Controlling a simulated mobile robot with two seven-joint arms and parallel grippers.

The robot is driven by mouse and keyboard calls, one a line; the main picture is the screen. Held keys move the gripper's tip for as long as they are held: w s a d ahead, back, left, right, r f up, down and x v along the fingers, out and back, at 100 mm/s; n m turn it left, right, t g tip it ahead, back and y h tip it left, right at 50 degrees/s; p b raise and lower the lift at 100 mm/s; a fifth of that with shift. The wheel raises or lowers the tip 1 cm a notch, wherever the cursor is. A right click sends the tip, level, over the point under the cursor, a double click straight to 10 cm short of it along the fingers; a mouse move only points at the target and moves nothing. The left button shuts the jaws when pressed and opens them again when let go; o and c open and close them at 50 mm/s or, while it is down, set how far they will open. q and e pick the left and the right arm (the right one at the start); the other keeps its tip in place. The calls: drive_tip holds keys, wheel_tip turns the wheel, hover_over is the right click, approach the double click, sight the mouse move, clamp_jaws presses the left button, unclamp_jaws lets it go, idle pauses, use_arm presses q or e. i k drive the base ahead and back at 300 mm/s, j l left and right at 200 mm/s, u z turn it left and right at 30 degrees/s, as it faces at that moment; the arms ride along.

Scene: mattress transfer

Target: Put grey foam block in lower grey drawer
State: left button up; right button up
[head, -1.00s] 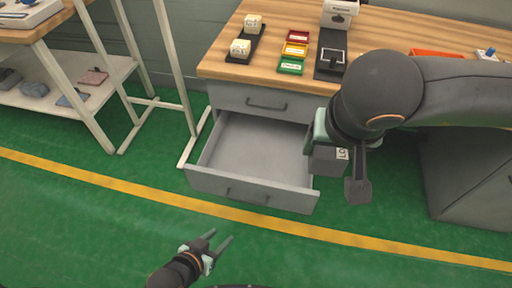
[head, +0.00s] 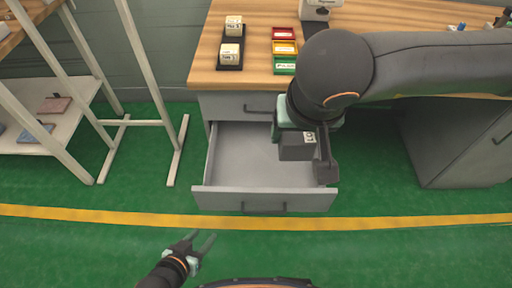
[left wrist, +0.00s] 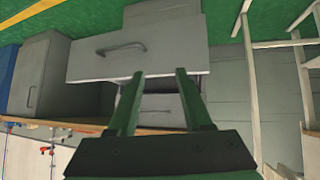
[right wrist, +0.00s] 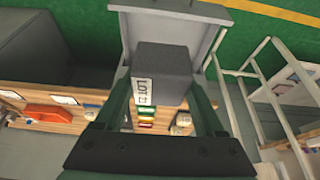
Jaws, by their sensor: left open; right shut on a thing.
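The grey foam block (head: 297,147), dark with a white printed label, is held between the fingers of my right gripper (head: 306,158). The block hangs above the right part of the open lower grey drawer (head: 237,165). In the right wrist view the block (right wrist: 162,70) sits between both fingers, with the drawer (right wrist: 200,14) behind it. The drawer's visible floor is empty; my right arm hides its right back part. My left gripper (head: 196,243) is open and empty, low in front of the drawer. The left wrist view shows the drawer front (left wrist: 130,52) upside down.
A wooden-topped desk (head: 255,78) stands above the drawers, with a shut upper drawer (head: 240,106). On it are white blocks in a black tray (head: 230,68) and coloured bins (head: 284,48). A white metal frame (head: 150,80) stands at left. Green floor in front is clear.

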sight(271, 164)
drive_tip(key=i+j, duration=0.3)
drive_tip(key=i+j+z, duration=0.1)
drive_tip(key=i+j, duration=0.25)
drive_tip(key=j, duration=0.15)
